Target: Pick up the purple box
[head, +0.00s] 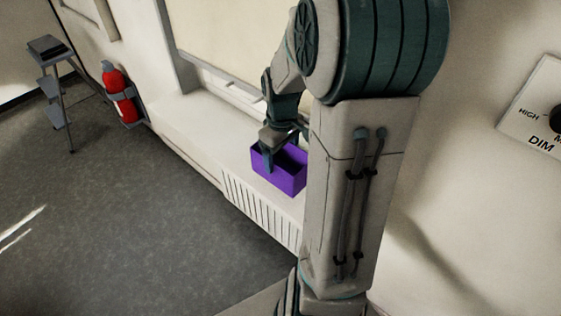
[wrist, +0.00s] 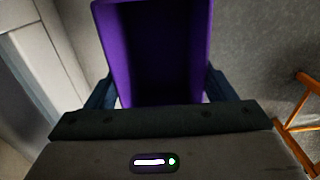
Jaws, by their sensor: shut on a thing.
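The purple box (head: 281,176) is an open-topped, hollow box at the white window ledge in the head view. My gripper (head: 277,158) reaches down to it from above and is shut on it. In the wrist view the purple box (wrist: 158,50) fills the space between the two dark fingers, one along each side. Its dark inside shows there. I cannot tell whether its base touches the ledge or is slightly above it. My arm hides part of the ledge to the right of the box.
The white ledge (head: 190,122) runs along the wall, with a slatted vent (head: 258,212) below. A red fire extinguisher (head: 117,92) and a grey step stand (head: 50,50) are at the left. An orange frame (wrist: 300,105) shows in the wrist view. The grey floor (head: 100,210) is open.

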